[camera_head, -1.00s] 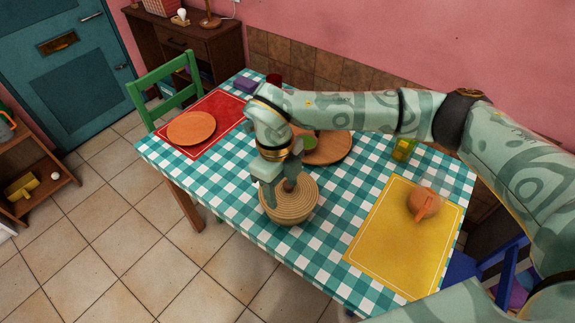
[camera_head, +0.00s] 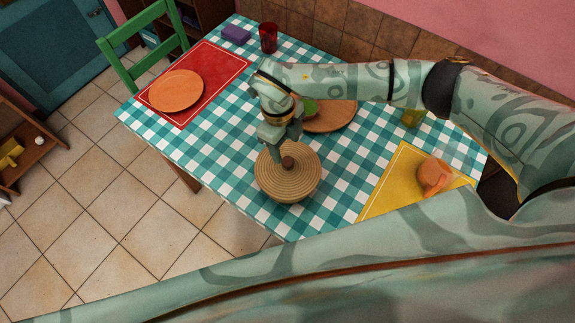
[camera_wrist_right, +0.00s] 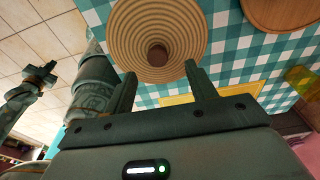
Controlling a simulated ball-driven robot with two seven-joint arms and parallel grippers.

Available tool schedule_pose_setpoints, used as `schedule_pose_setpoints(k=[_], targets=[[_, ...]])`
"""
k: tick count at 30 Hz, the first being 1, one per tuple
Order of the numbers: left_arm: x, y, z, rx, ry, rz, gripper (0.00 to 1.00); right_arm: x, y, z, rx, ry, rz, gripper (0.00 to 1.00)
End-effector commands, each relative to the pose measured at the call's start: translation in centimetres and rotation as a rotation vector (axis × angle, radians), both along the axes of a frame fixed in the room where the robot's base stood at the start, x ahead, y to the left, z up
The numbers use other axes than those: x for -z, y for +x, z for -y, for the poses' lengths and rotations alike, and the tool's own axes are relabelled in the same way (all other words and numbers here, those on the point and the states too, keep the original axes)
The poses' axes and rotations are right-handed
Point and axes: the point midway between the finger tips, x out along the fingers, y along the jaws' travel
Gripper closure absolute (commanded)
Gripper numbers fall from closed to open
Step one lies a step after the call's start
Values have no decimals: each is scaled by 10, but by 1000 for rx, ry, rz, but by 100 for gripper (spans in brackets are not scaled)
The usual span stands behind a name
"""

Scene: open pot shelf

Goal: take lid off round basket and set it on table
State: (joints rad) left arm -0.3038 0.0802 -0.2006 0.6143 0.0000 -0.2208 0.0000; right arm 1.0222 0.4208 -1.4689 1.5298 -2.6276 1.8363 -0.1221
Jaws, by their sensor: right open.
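The round woven basket (camera_head: 284,200) stands on the checkered table with its coiled, tan lid (camera_head: 303,179) on top. A brown knob (camera_head: 288,163) sits at the lid's centre. My right gripper (camera_head: 287,146) is open and empty, at the far side of the knob in the head view. In the right wrist view its two fingers (camera_wrist_right: 161,76) are apart, with the knob (camera_wrist_right: 157,53) beyond their tips and the lid (camera_wrist_right: 130,27) filling the upper middle. My left gripper (camera_wrist_right: 40,78) appears small at the left of the wrist view; its jaw state is unclear.
The table (camera_head: 235,170) has bare cloth left of the basket. A wooden board (camera_head: 335,117) lies behind it. An orange plate (camera_head: 176,91) rests on a red mat (camera_head: 214,67). An orange mug (camera_head: 433,174) stands on a yellow mat (camera_head: 390,189). A red cup (camera_head: 268,38) stands at the back.

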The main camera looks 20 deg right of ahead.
Motion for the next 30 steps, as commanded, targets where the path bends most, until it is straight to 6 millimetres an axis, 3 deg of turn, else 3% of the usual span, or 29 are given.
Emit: schedule_pose_setpoints(k=[4,12,20,21,27,30], targets=[[1,9,1,-1,-2,14,100,11,-2,0,0,0,0,44],[7,8,1,-1,-2,12,100,53,-7,1,0,2,-1,44],[7,6,0,-1,-1,9,100,57,-7,2,-1,1,2,44],[7,5,0,-1,-1,8,100,57,-7,2,-1,1,2,47],[7,4,0,-2,-1,6,100,56,-7,2,-1,0,1,100],[7,4,0,-1,-1,6,100,56,-7,2,-1,1,2,100]])
